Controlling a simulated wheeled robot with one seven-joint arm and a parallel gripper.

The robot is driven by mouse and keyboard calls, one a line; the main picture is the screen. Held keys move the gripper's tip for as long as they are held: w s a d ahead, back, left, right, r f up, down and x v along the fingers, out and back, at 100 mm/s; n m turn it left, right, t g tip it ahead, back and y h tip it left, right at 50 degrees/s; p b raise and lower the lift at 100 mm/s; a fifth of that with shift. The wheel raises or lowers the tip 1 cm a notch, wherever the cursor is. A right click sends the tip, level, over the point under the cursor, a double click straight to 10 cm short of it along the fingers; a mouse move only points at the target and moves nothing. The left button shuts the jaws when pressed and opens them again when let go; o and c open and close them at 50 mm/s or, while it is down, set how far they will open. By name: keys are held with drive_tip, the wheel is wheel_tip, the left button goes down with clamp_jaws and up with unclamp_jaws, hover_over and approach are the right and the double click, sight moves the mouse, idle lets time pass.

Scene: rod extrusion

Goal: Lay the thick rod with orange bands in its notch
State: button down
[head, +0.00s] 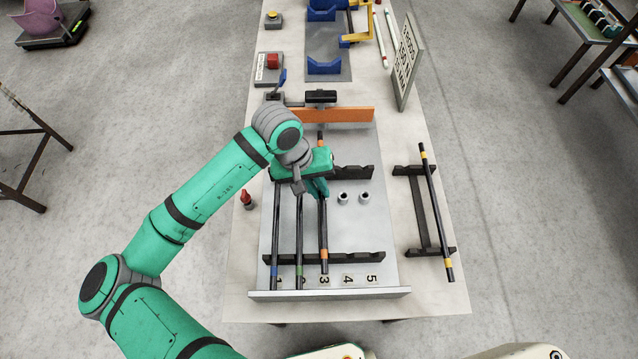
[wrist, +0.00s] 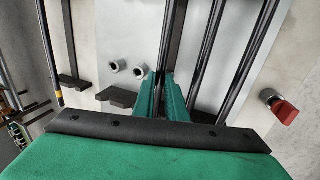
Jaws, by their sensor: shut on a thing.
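The thick black rod with orange bands (head: 323,232) lies lengthwise over the grey plate, in line with the label 3. My gripper (head: 318,190) is shut on it near its middle; the green fingers also show in the wrist view (wrist: 163,97) with the rod (wrist: 172,45) between them. The rod's near end crosses the front notched bar (head: 360,256) at the third position. The rear notched bar (head: 355,172) is partly hidden by my gripper. I cannot tell whether the rod rests fully down in the notches.
Blue-banded (head: 277,230) and green-banded (head: 299,230) rods lie to the left at 1 and 2. Two small metal cylinders (head: 343,198) stand to the right. A yellow-banded rod (head: 435,210) rests on a side stand. An orange board (head: 345,115) stands behind; a red-topped object (head: 246,196) is at left.

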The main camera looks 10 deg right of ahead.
drive_tip(key=shift+f, duration=0.3)
drive_tip(key=c, duration=1.7)
unclamp_jaws()
drive_tip(key=shift+r, duration=0.15)
drive_tip(key=v, duration=1)
drive_tip(key=shift+r, duration=0.3)
drive_tip(key=shift+w, duration=0.15)
